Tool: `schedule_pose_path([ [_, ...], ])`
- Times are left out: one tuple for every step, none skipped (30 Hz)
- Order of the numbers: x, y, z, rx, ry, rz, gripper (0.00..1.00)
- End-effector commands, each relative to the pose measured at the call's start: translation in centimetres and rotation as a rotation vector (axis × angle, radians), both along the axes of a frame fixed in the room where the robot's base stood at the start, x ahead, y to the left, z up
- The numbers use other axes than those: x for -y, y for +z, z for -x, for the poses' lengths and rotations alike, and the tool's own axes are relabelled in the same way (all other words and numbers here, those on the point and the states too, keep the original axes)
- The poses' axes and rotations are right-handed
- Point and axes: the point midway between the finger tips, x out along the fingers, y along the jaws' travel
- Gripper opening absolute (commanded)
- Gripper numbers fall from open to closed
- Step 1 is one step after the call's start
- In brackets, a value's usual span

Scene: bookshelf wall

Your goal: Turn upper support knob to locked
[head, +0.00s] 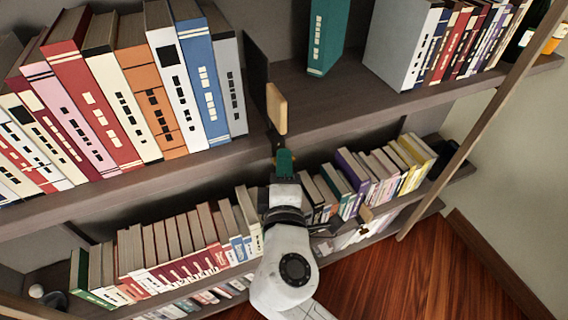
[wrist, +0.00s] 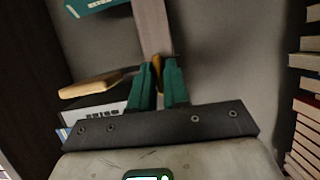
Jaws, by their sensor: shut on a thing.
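The upper support knob is a small orange-yellow piece at the front edge of the upper shelf, mostly hidden by my fingers. In the wrist view the knob (wrist: 157,62) shows between the two green fingertips. My gripper (wrist: 159,78) is shut on it. In the head view my gripper (head: 284,160) reaches up to the shelf edge, just below a tan wooden paddle (head: 277,108). That paddle also shows left of the fingers in the wrist view (wrist: 100,85). The knob's exact turn angle cannot be told.
Tall books (head: 150,90) fill the upper shelf (head: 345,100) at left, beside a dark upright panel (head: 257,75). A teal book (head: 327,38) stands right of it. Smaller books (head: 175,240) line the lower shelf. A slanted post (head: 470,115) stands at right, with open wooden floor (head: 410,275) below.

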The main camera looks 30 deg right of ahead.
Motion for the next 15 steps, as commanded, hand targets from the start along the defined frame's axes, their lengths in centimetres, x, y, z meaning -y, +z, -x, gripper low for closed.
schedule_pose_path([
  [0.00, -0.02, 0.00, 0.000, 0.000, -0.020, 0.00],
  [0.02, 0.00, 0.00, 0.001, -0.001, -0.034, 0.00],
  [0.07, 0.03, 0.00, 0.003, -0.002, -0.056, 0.00],
  [0.07, 0.05, -0.01, 0.005, -0.002, -0.076, 0.00],
  [0.05, 0.08, -0.01, 0.006, -0.001, -0.095, 0.00],
  [0.04, 0.10, 0.00, 0.007, 0.000, -0.123, 0.00],
  [0.08, 0.11, 0.00, 0.009, -0.001, -0.147, 0.00],
  [0.12, 0.13, 0.00, 0.011, -0.002, -0.172, 0.00],
  [0.08, 0.15, 0.00, 0.012, -0.002, -0.206, 0.00],
  [0.10, 0.19, 0.00, 0.014, -0.001, -0.233, 0.00],
  [0.13, 0.22, 0.00, 0.017, -0.002, -0.261, 0.00],
  [0.11, 0.23, 0.00, 0.018, -0.001, -0.298, 0.00],
  [0.12, 0.26, 0.00, 0.020, -0.002, -0.327, 0.00],
  [0.15, 0.27, 0.00, 0.022, -0.003, -0.357, 0.00],
  [0.16, 0.33, 0.00, 0.025, -0.002, -0.393, 0.00],
])
